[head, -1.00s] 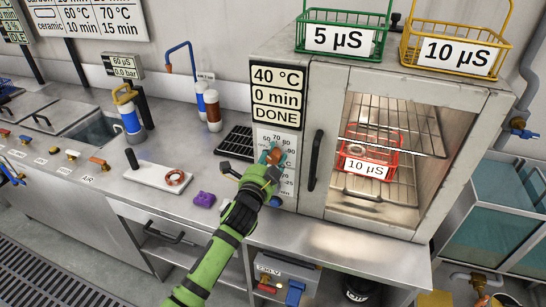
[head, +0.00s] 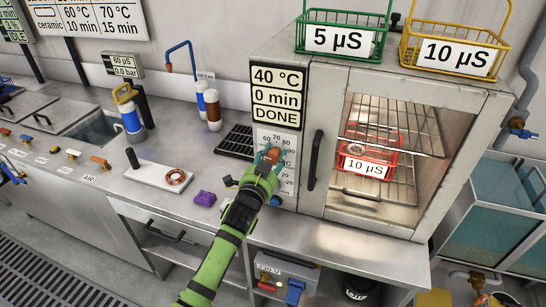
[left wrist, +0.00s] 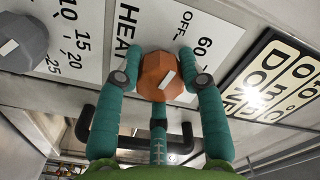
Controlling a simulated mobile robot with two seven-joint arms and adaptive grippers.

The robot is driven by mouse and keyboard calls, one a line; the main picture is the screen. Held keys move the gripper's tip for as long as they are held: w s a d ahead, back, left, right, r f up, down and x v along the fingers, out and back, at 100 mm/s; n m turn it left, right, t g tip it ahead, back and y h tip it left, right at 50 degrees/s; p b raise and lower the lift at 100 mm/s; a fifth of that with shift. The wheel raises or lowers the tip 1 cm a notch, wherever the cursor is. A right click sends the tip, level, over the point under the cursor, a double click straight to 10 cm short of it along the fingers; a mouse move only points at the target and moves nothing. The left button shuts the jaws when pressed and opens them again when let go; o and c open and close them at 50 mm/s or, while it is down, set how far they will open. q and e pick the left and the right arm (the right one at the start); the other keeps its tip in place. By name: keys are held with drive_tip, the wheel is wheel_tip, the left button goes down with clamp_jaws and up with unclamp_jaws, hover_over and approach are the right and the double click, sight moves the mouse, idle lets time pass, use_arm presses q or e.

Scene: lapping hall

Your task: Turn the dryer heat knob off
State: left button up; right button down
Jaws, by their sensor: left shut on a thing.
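The dryer heat knob (left wrist: 165,78) is orange-brown with a short white pointer mark, on a white dial plate lettered HEAT, OFF and 60. In the left wrist view, OFF lies above and right of the knob; I cannot tell the exact setting. My left gripper (head: 268,158) is shut on the knob, its teal fingers on either side of it. The gripper's fingers also show in the left wrist view (left wrist: 163,72). In the head view they hide part of the knob (head: 272,153). The dryer (head: 312,213) has a display (head: 277,97) reading 40 °C, 0 min, DONE. My right gripper is out of view.
A grey knob (left wrist: 22,43) sits beside the heat knob. The black door handle (head: 314,160) is just right of the panel. A red basket (head: 367,162) stands inside the dryer. A purple object (head: 204,198) and a white board (head: 155,174) lie left on the bench.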

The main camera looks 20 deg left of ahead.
use_arm(q)
drive_tip(key=shift+a, duration=0.1)
drive_tip(key=o, duration=1.1)
drive_tip(key=shift+a, duration=0.1)
drive_tip(key=shift+o, duration=0.2)
drive_tip(key=shift+s+f, duration=0.1)
drive_tip(key=shift+s, duration=0.15)
drive_tip(key=s, duration=1.1)
drive_tip(key=shift+s+a, duration=0.2)
